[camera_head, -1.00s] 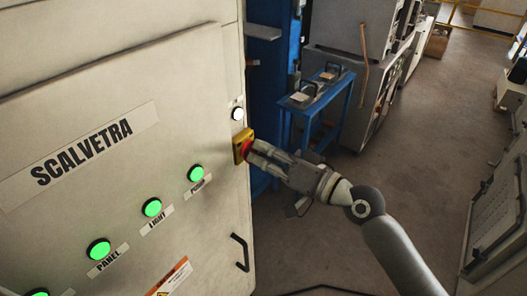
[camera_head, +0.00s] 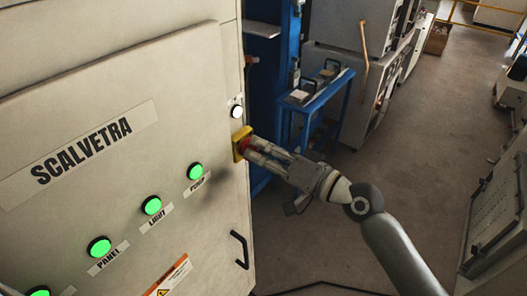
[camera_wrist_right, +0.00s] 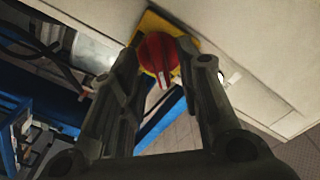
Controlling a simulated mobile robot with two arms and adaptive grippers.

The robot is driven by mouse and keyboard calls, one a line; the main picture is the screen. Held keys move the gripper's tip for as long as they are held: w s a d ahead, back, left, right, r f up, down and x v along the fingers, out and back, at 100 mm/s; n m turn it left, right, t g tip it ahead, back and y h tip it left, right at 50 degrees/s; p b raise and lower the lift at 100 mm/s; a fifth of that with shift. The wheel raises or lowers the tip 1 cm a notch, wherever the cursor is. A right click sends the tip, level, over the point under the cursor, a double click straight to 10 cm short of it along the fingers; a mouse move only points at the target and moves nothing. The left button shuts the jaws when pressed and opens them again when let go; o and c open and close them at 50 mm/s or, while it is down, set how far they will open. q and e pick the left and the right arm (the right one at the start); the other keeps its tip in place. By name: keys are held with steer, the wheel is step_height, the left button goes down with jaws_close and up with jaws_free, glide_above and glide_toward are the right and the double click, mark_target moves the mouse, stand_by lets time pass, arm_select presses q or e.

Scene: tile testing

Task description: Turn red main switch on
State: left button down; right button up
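The red main switch (camera_wrist_right: 158,55) is a red knob on a yellow plate (camera_wrist_right: 152,20). In the head view the yellow plate (camera_head: 238,138) sits at the right edge of the cabinet front, and the red knob (camera_head: 246,147) is mostly hidden by my fingers. My right gripper (camera_head: 256,150) reaches it from the right. In the right wrist view its two fingers (camera_wrist_right: 160,58) lie on either side of the red knob and look closed on it. The plate looks tilted relative to the fingers there. My left gripper is not in view.
The cabinet (camera_head: 100,90) carries several lit green buttons, including one (camera_head: 195,171) left of the switch. A white lamp (camera_head: 237,112) is just above the switch. A black handle (camera_head: 240,250) is below. A blue cart (camera_head: 318,105) stands behind; floor to the right is clear.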

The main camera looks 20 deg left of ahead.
steer(key=v, duration=1.2)
stand_by(0.4)
